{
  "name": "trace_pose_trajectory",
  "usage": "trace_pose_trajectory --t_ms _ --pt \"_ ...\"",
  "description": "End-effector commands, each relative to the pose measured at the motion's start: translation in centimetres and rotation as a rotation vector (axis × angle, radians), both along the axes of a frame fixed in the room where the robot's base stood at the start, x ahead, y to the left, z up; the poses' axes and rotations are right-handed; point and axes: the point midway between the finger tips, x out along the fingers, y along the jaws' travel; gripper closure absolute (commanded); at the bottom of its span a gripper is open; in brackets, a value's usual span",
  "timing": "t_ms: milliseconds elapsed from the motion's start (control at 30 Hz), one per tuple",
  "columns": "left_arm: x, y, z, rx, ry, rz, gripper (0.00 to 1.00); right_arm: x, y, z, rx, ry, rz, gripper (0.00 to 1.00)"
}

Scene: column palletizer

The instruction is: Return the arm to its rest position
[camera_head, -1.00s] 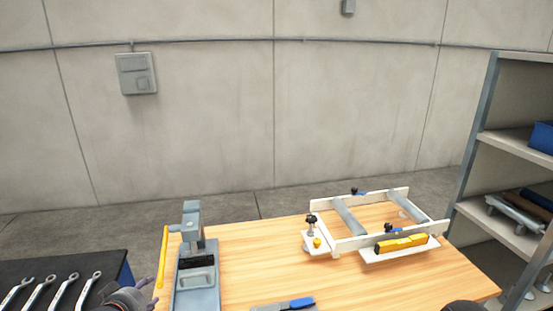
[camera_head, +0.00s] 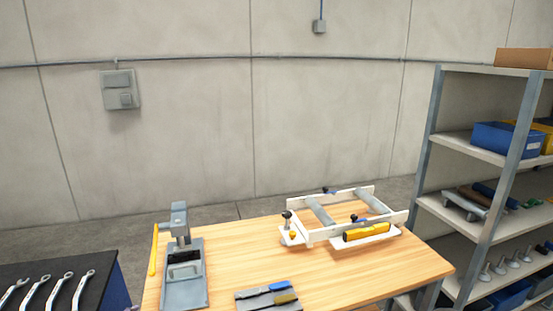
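Of my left gripper, only a tiny grey sliver (camera_head: 131,308) shows at the bottom edge, left of the wooden table (camera_head: 345,270). Whether it is open or shut is hidden. My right gripper cannot be made out anywhere in the head view. No object is seen held, and neither arm reaches over the table top.
A grey press-like device (camera_head: 184,285) stands at the table's left. A white frame with rollers (camera_head: 323,233) stands at the back right. A grey mat (camera_head: 250,304) with tools lies in front. Wrenches lie on a dark surface (camera_head: 30,272) at left; a loaded shelf (camera_head: 432,140) stands right.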

Motion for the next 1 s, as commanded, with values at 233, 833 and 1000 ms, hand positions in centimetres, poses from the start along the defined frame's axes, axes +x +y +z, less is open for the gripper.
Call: trace_pose_trajectory --t_ms 233,833,1000 --pt "0.6 -2.0 -3.5 -0.044 0.056 -0.033 0.5 0.0 0.0 0.0 0.0 0.001 0.0 0.36" --pt "-1.9 -13.8 -21.0 -0.237 0.382 -0.172 0.5 0.0 0.0 0.0 0.0 0.001 0.0 0.36" --pt "-4.9 -17.9 -26.3 -0.283 0.506 -0.21 0.5 0.0 0.0 0.0 0.0 0.001 0.0 0.36"
